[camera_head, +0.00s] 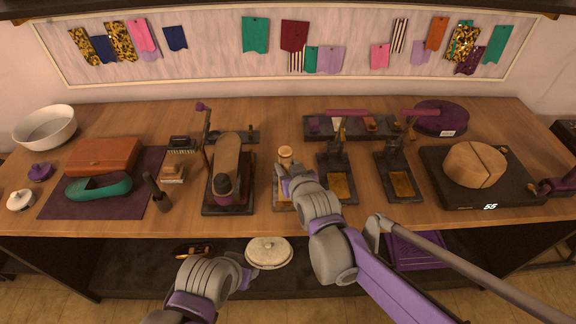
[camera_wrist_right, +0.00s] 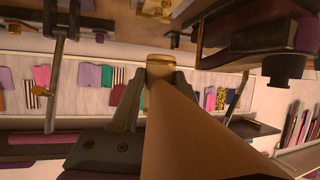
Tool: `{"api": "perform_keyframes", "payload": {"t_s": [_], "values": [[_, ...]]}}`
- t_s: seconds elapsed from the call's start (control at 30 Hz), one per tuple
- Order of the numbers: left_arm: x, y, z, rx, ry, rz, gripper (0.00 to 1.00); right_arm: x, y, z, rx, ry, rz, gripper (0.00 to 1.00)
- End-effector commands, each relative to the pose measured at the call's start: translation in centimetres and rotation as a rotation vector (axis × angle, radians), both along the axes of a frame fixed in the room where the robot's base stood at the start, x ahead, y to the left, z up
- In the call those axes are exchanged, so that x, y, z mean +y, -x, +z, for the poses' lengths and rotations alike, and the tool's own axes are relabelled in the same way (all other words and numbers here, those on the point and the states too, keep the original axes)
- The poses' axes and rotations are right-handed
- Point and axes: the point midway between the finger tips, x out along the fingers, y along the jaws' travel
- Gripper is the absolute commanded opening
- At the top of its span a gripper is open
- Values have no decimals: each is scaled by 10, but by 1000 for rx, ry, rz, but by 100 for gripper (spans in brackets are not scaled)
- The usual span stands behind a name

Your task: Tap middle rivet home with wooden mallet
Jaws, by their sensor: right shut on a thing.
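My right gripper (camera_head: 287,176) is over the front middle of the bench, shut on a tan wooden piece that looks like the mallet (camera_head: 285,153). Its round pale end shows just beyond the fingers in the head view. In the right wrist view the fingers (camera_wrist_right: 160,78) close around a tan tapered wooden body with a brown rounded end (camera_wrist_right: 160,61). A tan block (camera_head: 284,196) lies below the right gripper, partly covered by it. I cannot make out the rivets. My left gripper (camera_head: 246,274) is low in front of the bench; its jaws are unclear.
A stand with a shoe form (camera_head: 228,165) is left of the right gripper, and black presses (camera_head: 338,180) are close on its right. A dark bottle (camera_head: 157,193), a teal shoe (camera_head: 98,187) and a round wooden block (camera_head: 474,165) stand farther out. A pale lidded dish (camera_head: 268,252) is on the shelf below.

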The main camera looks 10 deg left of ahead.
Motion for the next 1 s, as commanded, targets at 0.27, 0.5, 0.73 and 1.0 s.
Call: {"api": "perform_keyframes", "payload": {"t_s": [0.27,0.5,0.73,1.0], "values": [[0,0,-2,1,0,0,50,0,0,-2,0,0,0,0],[0,8,-41,17,0,0,50,0,1,-49,2,-1,-1,0],[0,9,-47,19,0,0,50,0,0,-58,-1,0,0,0],[0,4,-17,8,0,0,50,0,-1,-20,-2,0,0,0]]}}
